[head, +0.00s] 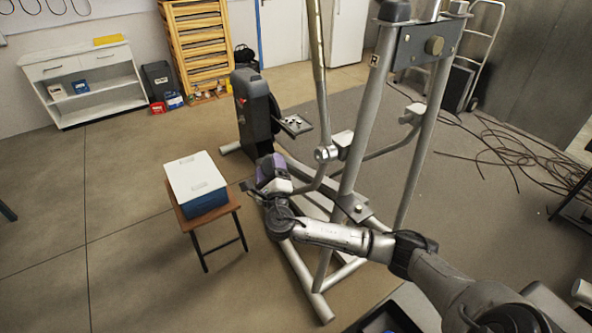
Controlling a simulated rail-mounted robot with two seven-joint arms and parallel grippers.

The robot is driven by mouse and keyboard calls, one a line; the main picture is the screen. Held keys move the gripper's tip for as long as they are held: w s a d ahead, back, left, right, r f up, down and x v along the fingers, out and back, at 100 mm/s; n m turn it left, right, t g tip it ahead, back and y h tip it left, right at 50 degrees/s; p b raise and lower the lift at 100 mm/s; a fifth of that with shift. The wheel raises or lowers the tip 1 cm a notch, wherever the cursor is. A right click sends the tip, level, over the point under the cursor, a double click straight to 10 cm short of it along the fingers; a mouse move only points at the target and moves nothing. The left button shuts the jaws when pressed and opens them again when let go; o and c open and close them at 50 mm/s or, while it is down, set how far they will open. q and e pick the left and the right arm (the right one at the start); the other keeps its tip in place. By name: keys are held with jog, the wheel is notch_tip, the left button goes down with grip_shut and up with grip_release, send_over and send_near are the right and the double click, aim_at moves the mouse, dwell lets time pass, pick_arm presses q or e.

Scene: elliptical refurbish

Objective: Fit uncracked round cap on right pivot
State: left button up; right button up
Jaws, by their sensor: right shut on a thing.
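The grey elliptical machine (352,140) stands in the middle, with a small R label (375,60) on its near upright. A round joint (325,154) shows low on its long swinging bar; I cannot tell if it is the right pivot. A round brownish knob (434,46) sits on the dark top plate. My right gripper (250,190) is low by the machine's frame, next to the small table. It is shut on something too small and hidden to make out. I cannot pick out the uncracked cap. My left gripper is not in view.
A blue box with a white lid (195,172) stands on a small wooden table (222,214). Small pale pieces lie on a dark platform (295,124) behind the frame. A white shelf unit (85,82) stands at the back left.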

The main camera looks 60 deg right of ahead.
jog(key=s+d+f+n+h+b, duration=0.1)
jog(key=s+d+f, duration=0.1)
jog(key=d, duration=0.5)
jog(key=s+d+f+n+h+b, duration=0.1)
jog(key=d+f+n+h+b, duration=0.1)
jog(key=d, duration=0.5)
jog(key=shift+s+d+f+n, duration=0.3)
jog(key=shift+s+f, duration=0.1)
jog(key=shift+f, duration=0.15)
jog(key=o, duration=0.4)
jog(key=c, duration=0.7)
jog(key=shift+s+p, duration=0.1)
jog(key=shift+p, duration=0.3)
dwell(0.3)
jog(key=shift+s+d, duration=0.2)
jog(key=shift+d, duration=0.3)
dwell(0.5)
